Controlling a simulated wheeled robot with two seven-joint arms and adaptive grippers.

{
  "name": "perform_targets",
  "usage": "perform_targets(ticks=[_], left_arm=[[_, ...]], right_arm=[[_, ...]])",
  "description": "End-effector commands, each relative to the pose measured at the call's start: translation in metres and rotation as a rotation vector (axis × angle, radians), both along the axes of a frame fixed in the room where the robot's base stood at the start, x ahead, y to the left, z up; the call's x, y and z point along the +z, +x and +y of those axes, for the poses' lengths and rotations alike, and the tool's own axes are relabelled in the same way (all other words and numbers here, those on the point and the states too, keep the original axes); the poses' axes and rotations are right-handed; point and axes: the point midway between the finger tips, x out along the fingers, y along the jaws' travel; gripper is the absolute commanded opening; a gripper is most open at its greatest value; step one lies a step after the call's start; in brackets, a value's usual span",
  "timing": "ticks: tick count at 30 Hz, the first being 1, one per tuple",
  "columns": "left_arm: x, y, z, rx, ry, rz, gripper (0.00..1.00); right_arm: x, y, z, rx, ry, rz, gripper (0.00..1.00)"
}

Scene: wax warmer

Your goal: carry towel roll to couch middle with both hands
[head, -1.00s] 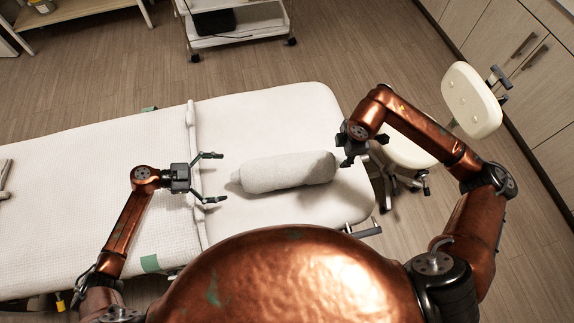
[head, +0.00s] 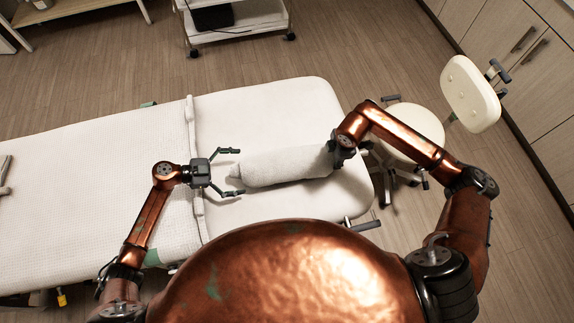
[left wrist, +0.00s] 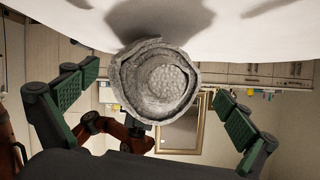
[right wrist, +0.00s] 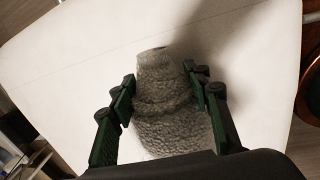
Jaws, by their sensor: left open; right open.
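The towel roll (head: 285,165) is a pale grey rolled towel lying lengthwise on the white couch (head: 255,112), on its right-hand section. In the left wrist view the roll's spiral end (left wrist: 158,82) faces me between the spread fingers. My right gripper (head: 335,150) is at the roll's right end and hides it in the head view. The right wrist view shows the roll (right wrist: 162,95) between its open green-padded fingers (right wrist: 163,90).
A cream stool (head: 415,130) with a backrest stands just right of the couch, close to my right arm. A trolley (head: 235,25) stands behind the couch. Cabinets (head: 530,60) line the right wall. The couch's left section (head: 90,165) is mostly clear.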

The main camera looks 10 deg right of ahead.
Motion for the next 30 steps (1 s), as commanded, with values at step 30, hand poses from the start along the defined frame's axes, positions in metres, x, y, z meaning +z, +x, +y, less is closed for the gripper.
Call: perform_targets(ticks=[30], left_arm=[[-0.0027, 0.0003, -0.0059, 0.000, 0.000, 0.001, 0.62]], right_arm=[[-0.0099, 0.0019, 0.0001, 0.000, 0.000, 0.000, 0.07]])
